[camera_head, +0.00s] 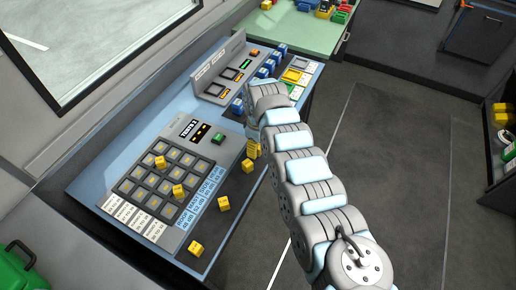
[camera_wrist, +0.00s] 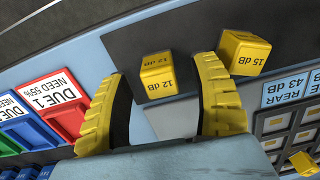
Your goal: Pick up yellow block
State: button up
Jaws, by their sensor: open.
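My gripper (camera_wrist: 162,68) is open in the wrist view, with its two yellow ridged fingers apart. A yellow block (camera_wrist: 157,76) marked 12 dB sits on a dark strip between and just beyond the fingertips, not gripped. Another yellow block (camera_wrist: 243,53) marked 15 dB lies right of the right finger. A third yellow block (camera_wrist: 303,161) is at the lower right by the grid panel. In the head view my gripper (camera_head: 254,149) is over the bench's right edge, close to a yellow block (camera_head: 247,166). More yellow blocks lie on the front strip (camera_head: 223,204) (camera_head: 195,248).
A grey grid panel (camera_head: 220,150) holds two yellow blocks (camera_head: 160,161) (camera_head: 179,190) on its cells. Red (camera_wrist: 58,100) and blue (camera_wrist: 28,130) labelled trays are left of my fingers in the wrist view. A sloped console (camera_head: 228,72) stands behind. The floor to the right is open.

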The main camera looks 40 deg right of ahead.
jog(key=shift+f, duration=0.2)
grip_shut()
dwell(0.3)
jog(key=shift+r, duration=0.15)
